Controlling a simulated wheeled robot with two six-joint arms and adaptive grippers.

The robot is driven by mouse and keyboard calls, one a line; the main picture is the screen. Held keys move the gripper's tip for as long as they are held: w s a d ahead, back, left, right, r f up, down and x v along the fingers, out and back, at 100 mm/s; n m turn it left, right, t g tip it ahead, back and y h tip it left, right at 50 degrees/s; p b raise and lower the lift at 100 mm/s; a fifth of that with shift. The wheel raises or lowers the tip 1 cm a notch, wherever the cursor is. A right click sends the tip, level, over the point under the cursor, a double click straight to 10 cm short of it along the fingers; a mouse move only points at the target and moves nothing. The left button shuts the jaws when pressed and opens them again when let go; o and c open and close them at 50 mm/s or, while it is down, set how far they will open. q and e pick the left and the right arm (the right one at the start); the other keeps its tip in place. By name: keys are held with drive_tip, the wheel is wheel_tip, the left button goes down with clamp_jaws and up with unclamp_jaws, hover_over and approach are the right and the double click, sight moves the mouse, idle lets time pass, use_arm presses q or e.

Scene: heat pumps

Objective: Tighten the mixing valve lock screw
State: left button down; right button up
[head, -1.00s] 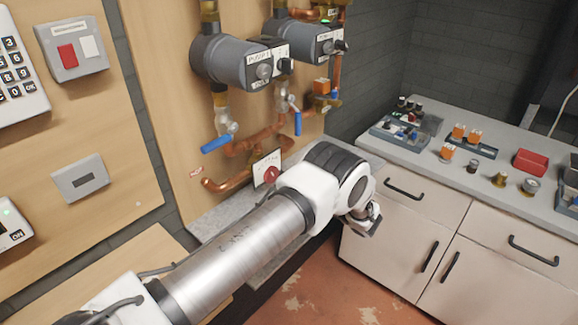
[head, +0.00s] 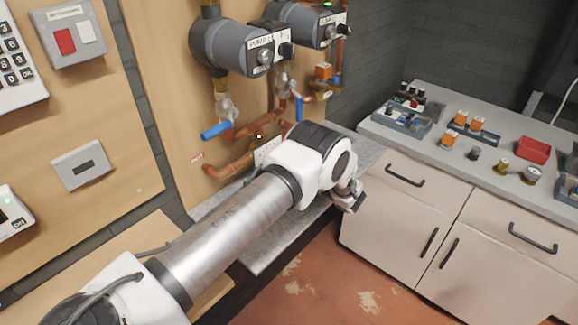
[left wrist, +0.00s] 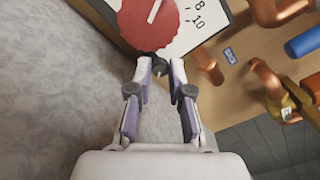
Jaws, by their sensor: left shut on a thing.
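In the left wrist view the mixing valve's red dial (left wrist: 148,22) sits on a white scale plate (left wrist: 198,22) marked 8 and 10. A small dark knob, which looks like the lock screw (left wrist: 159,68), is just below the dial's edge. My left gripper (left wrist: 161,66) has its fingertips on either side of this knob and is shut on it. In the head view my left arm covers the red dial, and only part of the scale plate (head: 266,151) shows. I cannot make out the jaws there. My right gripper is in neither current view.
Copper pipes (head: 228,173) and a blue valve handle (head: 216,130) are close to the arm. Two grey pumps (head: 222,45) hang above. A grey ledge (head: 262,252) runs below. At right stands a counter (head: 400,147) with trays and small parts.

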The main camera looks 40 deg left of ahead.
use_arm(q)
drive_tip(key=shift+f+m+b, duration=0.35)
drive_tip(key=shift+m+b, duration=0.2)
drive_tip(key=shift+m, duration=0.05)
drive_tip(key=shift+r+m+b, duration=0.1)
drive_tip(key=shift+m+b, duration=0.25)
drive_tip(key=shift+m, duration=0.15)
drive_tip(key=shift+r+m, duration=0.25)
drive_tip(key=shift+m, duration=0.25)
use_arm(e)
wheel_tip(320, 180, down, 3)
drive_tip(key=shift+r, duration=0.1)
use_arm(q)
drive_tip(key=c, duration=1.1)
unclamp_jaws()
drive_tip(key=shift+a, duration=0.1)
drive_tip(key=d, duration=0.8)
drive_tip(key=s+d, duration=0.1)
drive_tip(key=d, duration=0.3)
